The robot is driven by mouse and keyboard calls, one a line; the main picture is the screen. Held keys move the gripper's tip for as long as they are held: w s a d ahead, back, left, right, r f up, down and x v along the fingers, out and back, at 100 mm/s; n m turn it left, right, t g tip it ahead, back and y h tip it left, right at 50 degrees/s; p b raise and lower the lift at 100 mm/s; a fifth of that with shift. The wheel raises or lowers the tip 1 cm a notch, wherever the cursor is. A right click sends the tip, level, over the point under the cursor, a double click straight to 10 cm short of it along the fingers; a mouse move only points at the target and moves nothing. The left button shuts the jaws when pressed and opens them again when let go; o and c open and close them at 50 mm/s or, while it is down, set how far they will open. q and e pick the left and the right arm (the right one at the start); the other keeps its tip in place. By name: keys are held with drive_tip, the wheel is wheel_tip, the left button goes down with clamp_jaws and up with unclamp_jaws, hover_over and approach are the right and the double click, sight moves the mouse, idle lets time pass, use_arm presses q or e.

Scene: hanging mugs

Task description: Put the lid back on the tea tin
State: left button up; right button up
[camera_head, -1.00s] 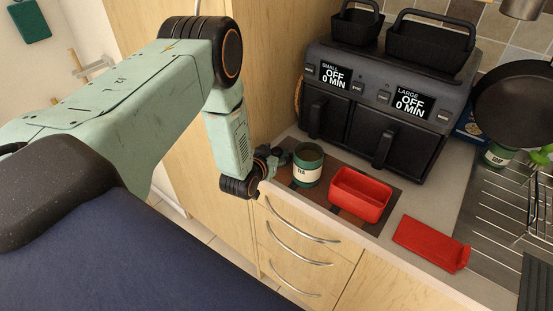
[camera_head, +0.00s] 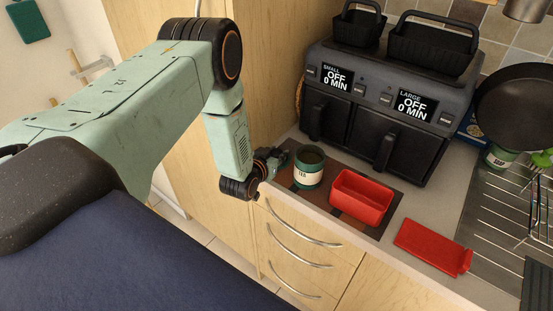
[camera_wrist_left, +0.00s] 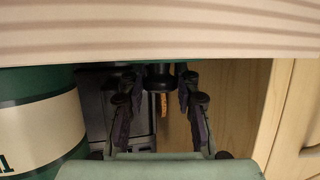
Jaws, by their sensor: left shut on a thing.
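The green tea tin (camera_head: 309,176) with its cream label stands upright and open-topped on the brown striped mat. It also shows at the left edge of the wrist view (camera_wrist_left: 40,125). My left gripper (camera_head: 277,160) is just left of the tin, close to its rim. In the wrist view the gripper (camera_wrist_left: 160,88) is shut on the dark knob of the lid (camera_wrist_left: 160,76). A sliver of green shows above the knob; most of the lid is hidden. The lid is apart from the tin's mouth. My right gripper is not in view.
A red open box (camera_head: 361,199) stands right of the tin, with a flat red piece (camera_head: 433,246) further right. A black air fryer (camera_head: 388,110) stands behind. A pan (camera_head: 515,105) and another green tin (camera_head: 499,157) are at the far right. The counter's front edge is near.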

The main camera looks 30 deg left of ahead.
sight(277, 153)
use_arm(q)
drive_tip(key=shift+s+d+r+p, duration=0.1)
drive_tip(key=shift+r+p, duration=0.4)
drive_tip(key=shift+r, duration=0.25)
drive_tip(key=shift+s+d+r+p, duration=0.1)
drive_tip(key=shift+r+p, duration=0.35)
drive_tip(key=shift+r, duration=0.3)
drive_tip(key=shift+w+a+r+p, duration=0.15)
drive_tip(key=shift+r+p, duration=0.8)
drive_tip(key=shift+r, duration=0.1)
drive_tip(key=shift+r, duration=0.1)
